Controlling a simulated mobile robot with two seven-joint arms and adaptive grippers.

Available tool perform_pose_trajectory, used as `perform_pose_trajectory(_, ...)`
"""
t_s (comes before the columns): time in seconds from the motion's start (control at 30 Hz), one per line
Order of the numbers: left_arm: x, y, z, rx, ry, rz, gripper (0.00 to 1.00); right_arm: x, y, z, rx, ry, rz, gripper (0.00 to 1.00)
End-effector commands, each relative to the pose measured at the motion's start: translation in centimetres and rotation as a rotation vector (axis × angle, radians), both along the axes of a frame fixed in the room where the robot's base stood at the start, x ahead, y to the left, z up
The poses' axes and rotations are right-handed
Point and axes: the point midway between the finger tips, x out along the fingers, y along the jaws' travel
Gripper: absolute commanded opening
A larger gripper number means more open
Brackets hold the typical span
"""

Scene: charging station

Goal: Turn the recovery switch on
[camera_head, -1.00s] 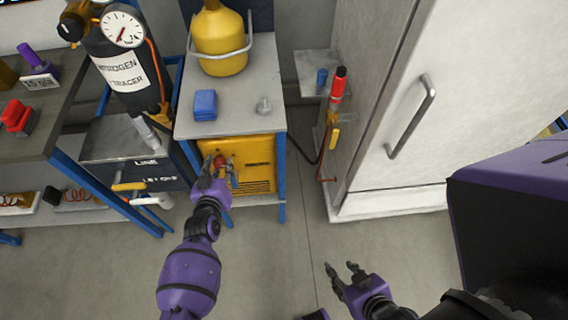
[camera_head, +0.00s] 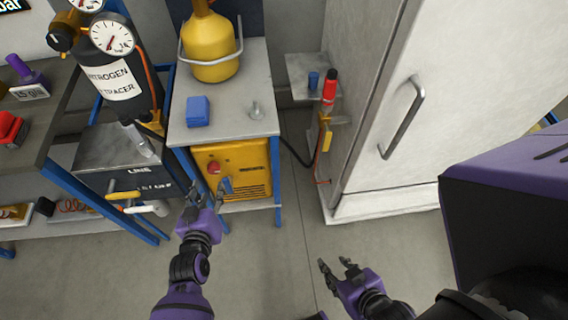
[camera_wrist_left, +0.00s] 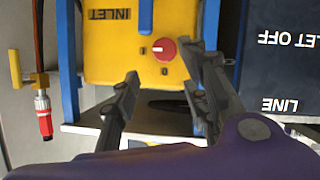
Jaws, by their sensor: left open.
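The recovery switch looks to be the round red knob (camera_head: 214,167) on the front of the yellow machine (camera_head: 252,165) under the small grey table. In the left wrist view the red knob (camera_wrist_left: 162,49) has a white pointer bar and small marks around it, and the view is upside down. My left gripper (camera_head: 207,189) is open and empty in front of the machine, apart from the knob. Its two fingers (camera_wrist_left: 161,90) show spread just short of the knob in the wrist view. My right gripper (camera_head: 335,264) is open and empty above the floor.
Blue table legs (camera_head: 277,182) flank the machine. A dark box with a yellow-handled valve (camera_head: 122,195) stands to its left. A white cabinet (camera_head: 385,205) and a red-tipped hose fitting (camera_head: 328,88) are at the right. The floor in front is clear.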

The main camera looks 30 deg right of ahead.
Motion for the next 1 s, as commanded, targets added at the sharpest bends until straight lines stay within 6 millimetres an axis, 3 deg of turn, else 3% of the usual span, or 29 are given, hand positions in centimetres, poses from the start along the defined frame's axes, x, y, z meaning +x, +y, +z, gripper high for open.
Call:
perform_pose_trajectory(0.23,-2.4,1.0,1.1,0.0,-0.001,0.0,0.41,0.3,0.1,0.1,0.001,-0.004,0.001,0.36)
perform_pose_trajectory(0.93,-2.5,1.1,1.3,0.023,0.003,-0.009,0.41,-0.3,0.0,-0.1,0.001,0.005,-0.003,0.36)
perform_pose_trajectory(1.0,-3.1,2.1,2.0,0.065,0.006,-0.005,0.41,0.3,0.1,0.3,0.005,-0.002,-0.003,0.36)
